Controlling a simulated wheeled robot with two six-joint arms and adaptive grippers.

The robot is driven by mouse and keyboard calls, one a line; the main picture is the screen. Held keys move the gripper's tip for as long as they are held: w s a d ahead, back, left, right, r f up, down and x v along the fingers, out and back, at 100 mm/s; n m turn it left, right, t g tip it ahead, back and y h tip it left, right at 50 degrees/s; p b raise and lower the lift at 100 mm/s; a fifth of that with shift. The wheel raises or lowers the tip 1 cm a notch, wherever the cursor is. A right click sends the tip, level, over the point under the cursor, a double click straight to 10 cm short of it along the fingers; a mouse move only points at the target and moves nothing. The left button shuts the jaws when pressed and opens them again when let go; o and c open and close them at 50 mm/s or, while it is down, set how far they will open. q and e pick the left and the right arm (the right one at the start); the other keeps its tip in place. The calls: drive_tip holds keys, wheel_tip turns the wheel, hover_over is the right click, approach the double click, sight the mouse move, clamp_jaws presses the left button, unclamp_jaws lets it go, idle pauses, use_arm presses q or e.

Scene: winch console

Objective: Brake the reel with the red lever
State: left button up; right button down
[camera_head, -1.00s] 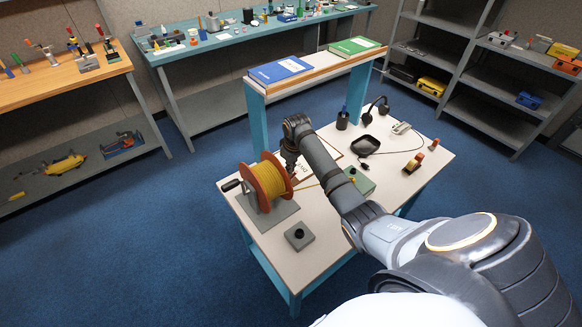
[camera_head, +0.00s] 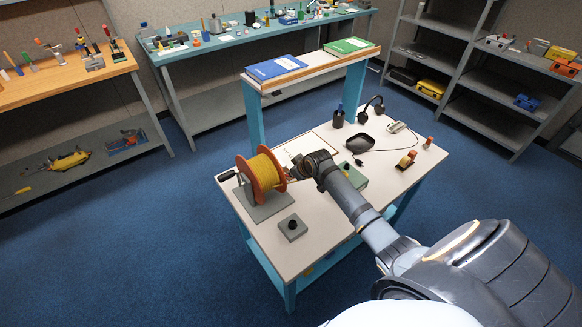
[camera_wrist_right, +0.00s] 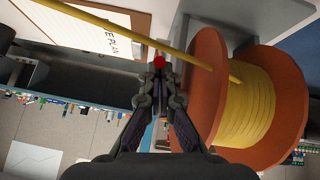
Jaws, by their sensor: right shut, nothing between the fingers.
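The reel (camera_head: 265,174) has orange flanges and yellow line, and stands on a grey base at the left of the table. In the right wrist view the reel (camera_wrist_right: 246,108) fills the right side. The lever's red knob (camera_wrist_right: 159,60) shows at my right fingertips; its shaft is hidden, and I cannot tell if the fingers touch it. My right gripper (camera_wrist_right: 157,74) is shut with nothing held. In the head view my right gripper (camera_head: 293,172) is beside the reel's right flange, partly hidden by its own wrist. My left gripper is not in view.
A black-handled crank (camera_head: 227,175) sticks out left of the reel. A grey block with a black knob (camera_head: 292,227) stands in front.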

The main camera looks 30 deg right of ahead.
drive_tip(key=shift+s+f+t, duration=0.2)
drive_tip(key=shift+f+t, duration=0.1)
drive_tip(key=shift+s+f, duration=0.2)
drive_tip(key=shift+s, duration=0.25)
drive_tip(key=shift+f, duration=0.15)
drive_tip(key=shift+s+f, duration=0.1)
drive_tip(key=shift+w+r, duration=0.2)
drive_tip(key=shift+w, duration=0.7)
